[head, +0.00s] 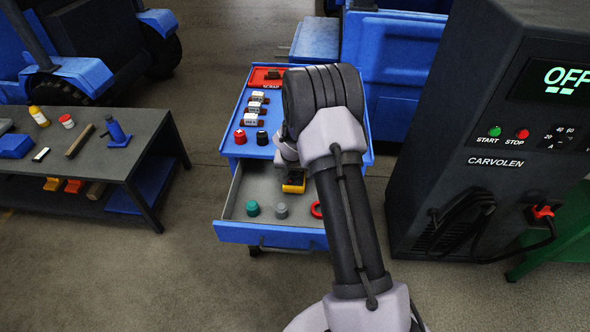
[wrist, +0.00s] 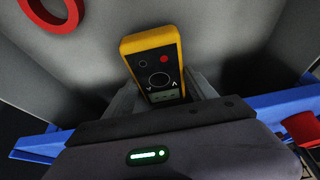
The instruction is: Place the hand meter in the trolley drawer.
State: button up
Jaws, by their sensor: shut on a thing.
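The hand meter is yellow with a black face, and it shows in the wrist view (wrist: 155,66) between the fingers of my gripper (wrist: 160,98). In the head view a small yellow part of the hand meter (head: 294,187) shows under my arm, inside the open trolley drawer (head: 237,203). My gripper is shut on the hand meter. The grey drawer floor lies behind it in the wrist view. I cannot tell whether the meter touches the floor. My arm hides much of the drawer's right part and most of my gripper in the head view.
A teal knob (head: 252,208), a grey knob (head: 281,211) and a red ring (head: 316,210) lie near the drawer's front. The trolley top holds a red tray (head: 262,84) and several small parts. A dark cabinet (head: 470,130) stands right; a low bench (head: 98,160) stands left.

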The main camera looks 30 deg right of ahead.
jog(key=shift+w+d+f, duration=0.3)
jog(key=shift+w+f, duration=0.2)
jog(key=shift+f, duration=0.1)
jog(key=shift+s, duration=0.1)
jog(key=shift+f, duration=0.1)
jog(key=o, duration=1.7)
